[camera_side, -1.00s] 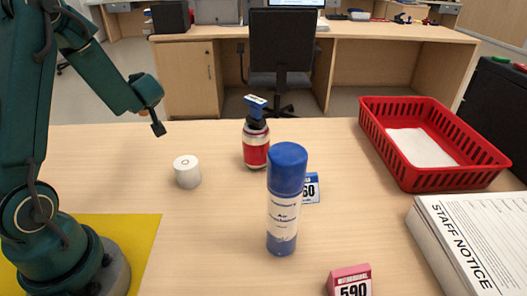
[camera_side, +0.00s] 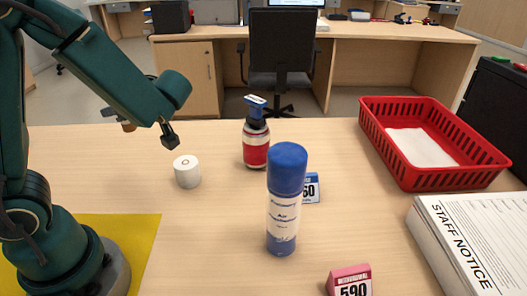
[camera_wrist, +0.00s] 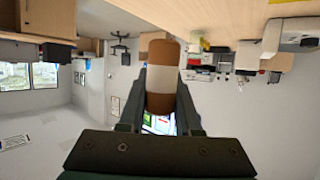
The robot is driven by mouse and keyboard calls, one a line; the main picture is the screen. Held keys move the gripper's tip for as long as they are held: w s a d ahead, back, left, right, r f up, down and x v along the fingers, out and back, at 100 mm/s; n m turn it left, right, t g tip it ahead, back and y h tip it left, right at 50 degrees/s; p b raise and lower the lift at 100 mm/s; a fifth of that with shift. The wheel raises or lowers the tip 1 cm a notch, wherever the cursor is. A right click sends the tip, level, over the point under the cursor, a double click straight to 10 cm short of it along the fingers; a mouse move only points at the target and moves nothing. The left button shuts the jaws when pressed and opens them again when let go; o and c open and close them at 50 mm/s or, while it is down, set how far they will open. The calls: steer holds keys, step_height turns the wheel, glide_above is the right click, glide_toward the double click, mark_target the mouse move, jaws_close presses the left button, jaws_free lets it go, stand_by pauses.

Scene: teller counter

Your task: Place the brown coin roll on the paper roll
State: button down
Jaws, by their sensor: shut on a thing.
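The brown coin roll (camera_wrist: 161,50), brown at both ends with a pale band round its middle, is held between the two dark fingers of my gripper (camera_wrist: 161,88) in the wrist view. In the side view only a small brown end of the coin roll (camera_side: 128,126) shows below my forearm, and the jaws are mostly hidden behind the arm. The paper roll (camera_side: 187,172), short, white and with a small core hole on top, stands upright on the counter. My gripper and the coin roll are above and apart from it, toward the left.
A red pump bottle (camera_side: 256,143) stands right of the paper roll. A blue-capped spray can (camera_side: 284,205) stands nearer, with a blue number tag (camera_side: 311,188) behind it and a pink one (camera_side: 350,281) in front. A red basket (camera_side: 433,178) and a notice stack (camera_side: 475,240) are at right.

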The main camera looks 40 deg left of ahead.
steer(key=w+d+f, duration=0.5)
steer(key=w+f, duration=0.2)
steer(key=f, duration=0.2)
steer(key=shift+w+d+f, duration=0.15)
steer(key=shift+w+f, duration=0.15)
steer(key=shift+f, duration=0.15)
steer(key=c, duration=0.6)
jaws_free()
